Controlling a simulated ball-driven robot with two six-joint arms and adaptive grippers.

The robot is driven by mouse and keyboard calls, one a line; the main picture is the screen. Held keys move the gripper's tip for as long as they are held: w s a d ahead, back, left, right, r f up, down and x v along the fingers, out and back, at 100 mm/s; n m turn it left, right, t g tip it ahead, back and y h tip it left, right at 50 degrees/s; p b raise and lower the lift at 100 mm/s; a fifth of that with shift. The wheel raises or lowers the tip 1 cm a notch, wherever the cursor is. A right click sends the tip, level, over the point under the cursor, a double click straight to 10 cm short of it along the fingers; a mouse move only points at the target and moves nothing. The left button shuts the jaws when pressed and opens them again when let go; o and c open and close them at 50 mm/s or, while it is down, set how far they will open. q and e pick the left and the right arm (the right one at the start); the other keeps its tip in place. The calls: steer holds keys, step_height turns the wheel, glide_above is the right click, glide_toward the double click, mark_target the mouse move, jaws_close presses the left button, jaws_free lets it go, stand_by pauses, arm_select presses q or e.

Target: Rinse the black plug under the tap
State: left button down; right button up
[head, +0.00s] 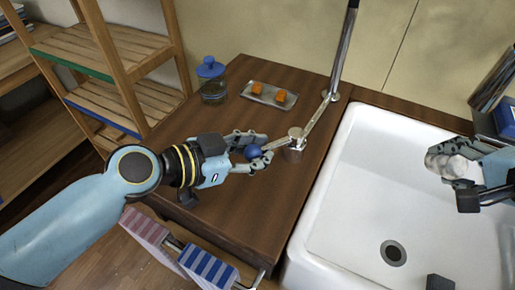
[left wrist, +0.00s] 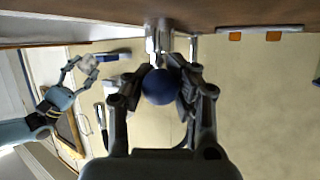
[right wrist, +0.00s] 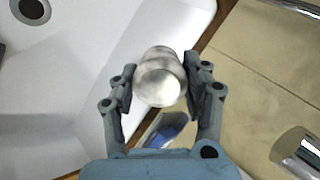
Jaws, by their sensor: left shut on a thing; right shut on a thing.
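My left gripper (head: 258,147) is shut on a blue ball knob (head: 253,152) at the end of the metal tap lever (head: 296,140), left of the sink. The knob also shows between its fingers in the left wrist view (left wrist: 160,86). My right gripper (head: 452,168) is shut on a rounded, shiny silver-white thing (right wrist: 160,78) and holds it above the right part of the white sink (head: 350,190). A dark block (head: 440,282) shows at the bottom edge of the head view; I cannot tell whether it is the black plug. I see no water.
The sink's drain (head: 393,253) is uncovered. A metal tray (head: 270,95) with orange pieces and a blue-lidded jar (head: 211,88) stand at the back of the wooden counter (head: 240,205). Striped cloths (head: 207,268) hang at its front. A wooden shelf (head: 100,45) stands left.

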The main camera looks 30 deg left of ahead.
arm_select(q)
steer(key=shift+s+d+r+n+t+y, duration=0.1)
steer(key=shift+s+d+n+t+y, duration=0.15)
steer(key=shift+d+n+y, duration=0.3)
steer(key=shift+s+d+n+t+y, duration=0.1)
steer(key=shift+d+n+t+y, duration=0.2)
steer(key=shift+n+y, duration=0.4)
steer(key=c, duration=1.3)
jaws_free()
steer(key=shift+s+a, duration=0.1)
steer(key=shift+s, duration=0.1)
steer(key=v, duration=1.2)
